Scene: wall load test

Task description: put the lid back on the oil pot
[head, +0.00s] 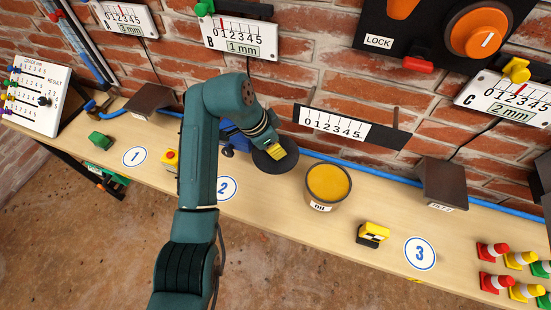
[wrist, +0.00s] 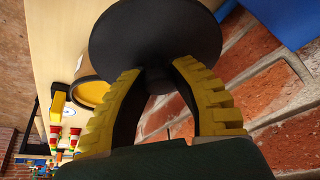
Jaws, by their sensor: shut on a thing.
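The oil pot (head: 321,206) stands open on the bench, right of the picture's middle, with yellow oil showing at its top and a label on its front. It also shows in the wrist view (wrist: 91,93), partly hidden behind the lid and a finger. The dark round lid (head: 285,163) is tilted, to the left of the pot and apart from it. In the wrist view the lid (wrist: 155,35) lies across my fingertips. My gripper (wrist: 157,78) has yellow ribbed fingers shut on the lid's knob. In the head view my gripper (head: 277,153) is near the wall, behind and left of the pot.
A yellow and black block (head: 372,234) stands on the bench right of the pot, with several cones (head: 495,252) farther right. A dark sloped block (head: 443,184) stands near the wall. A gauge strip (head: 336,124) hangs on the brick wall behind the pot.

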